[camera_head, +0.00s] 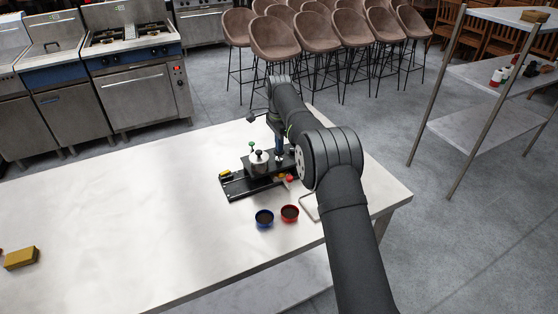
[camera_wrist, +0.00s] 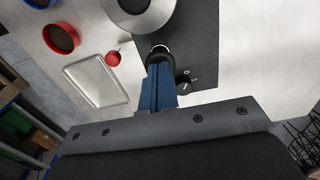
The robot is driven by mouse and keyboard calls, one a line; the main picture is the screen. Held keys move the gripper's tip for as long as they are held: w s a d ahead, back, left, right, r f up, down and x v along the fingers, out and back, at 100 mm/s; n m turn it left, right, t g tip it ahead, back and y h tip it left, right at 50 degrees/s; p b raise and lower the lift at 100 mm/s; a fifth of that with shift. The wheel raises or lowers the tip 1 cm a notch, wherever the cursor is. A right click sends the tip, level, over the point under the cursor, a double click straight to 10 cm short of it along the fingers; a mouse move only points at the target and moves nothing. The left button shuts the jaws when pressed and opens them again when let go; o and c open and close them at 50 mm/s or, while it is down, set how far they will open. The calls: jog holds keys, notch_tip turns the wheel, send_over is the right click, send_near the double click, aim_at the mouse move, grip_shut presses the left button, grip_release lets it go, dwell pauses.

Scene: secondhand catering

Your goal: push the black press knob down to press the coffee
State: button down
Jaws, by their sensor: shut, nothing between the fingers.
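A steel pot (camera_head: 259,165) with a small black knob (camera_head: 259,153) on top stands upright on the black machine (camera_head: 240,187) on the table. My gripper (camera_head: 279,152) points down just right of the pot, over the machine's back part. In the wrist view its blue fingers (camera_wrist: 158,82) are together with nothing held. Their tips are close to a round black piece with a shiny top (camera_wrist: 159,54); I cannot tell whether they touch it or whether it is the press knob. The steel round (camera_wrist: 140,12) is partly cut off at the top edge.
A blue cup (camera_head: 264,218) and a red cup (camera_head: 289,213), both with dark contents, stand in front of the machine. A pale tray (camera_head: 308,207) lies beside them, partly behind my arm. A yellow-brown block (camera_head: 21,257) lies at far left. The table's left half is mostly clear.

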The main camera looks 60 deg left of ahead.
jog(key=shift+f, duration=1.1)
dwell(0.5)
jog(key=shift+r, duration=3.6)
